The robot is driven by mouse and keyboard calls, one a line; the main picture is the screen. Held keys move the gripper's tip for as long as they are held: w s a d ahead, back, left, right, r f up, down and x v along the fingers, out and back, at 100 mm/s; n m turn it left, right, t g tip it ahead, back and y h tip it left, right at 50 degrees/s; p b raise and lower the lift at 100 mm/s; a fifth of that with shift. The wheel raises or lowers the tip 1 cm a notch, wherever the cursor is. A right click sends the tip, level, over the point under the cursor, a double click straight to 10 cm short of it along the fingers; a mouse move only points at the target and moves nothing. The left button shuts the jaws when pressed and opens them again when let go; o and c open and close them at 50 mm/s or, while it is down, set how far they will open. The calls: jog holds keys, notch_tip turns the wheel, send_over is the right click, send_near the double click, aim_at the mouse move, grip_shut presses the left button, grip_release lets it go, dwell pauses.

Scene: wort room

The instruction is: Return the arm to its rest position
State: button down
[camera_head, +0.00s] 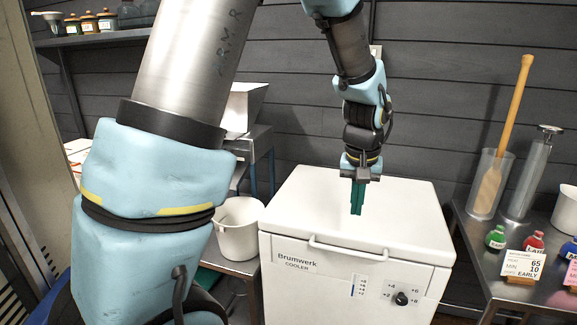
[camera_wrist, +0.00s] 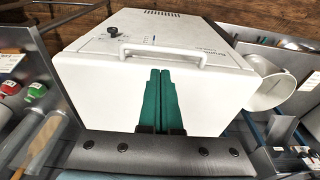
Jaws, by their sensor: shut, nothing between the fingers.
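My arm reaches out over the white cooler (camera_head: 299,232), whose lid is closed. My gripper (camera_head: 357,212) hangs fingers down above the lid, apart from any object I can make out. Its green fingers are together with nothing between them. In the wrist view my gripper (camera_wrist: 160,72) shows its two green fingers side by side in front of the white cooler (camera_wrist: 100,88). The cooler's handle and dial show beyond the fingers. Whether the fingertips touch the lid is hard to tell.
A white bucket (camera_head: 238,240) stands left of the cooler. At the right, a dark table (camera_head: 545,293) holds tall cylinders, a wooden paddle (camera_head: 505,130), small coloured bottles and cards. A shelf (camera_head: 95,38) with jars is at upper left. The space above the lid is free.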

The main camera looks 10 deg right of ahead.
jog(key=s+a+n, duration=0.1)
jog(key=a, duration=1.3)
jog(key=s+a+n, duration=0.2)
jog(key=a, duration=1.2)
jog(key=shift+s+a+n+y, duration=0.25)
jog(key=shift+a+n+y, duration=0.05)
jog(key=shift+a, duration=0.05)
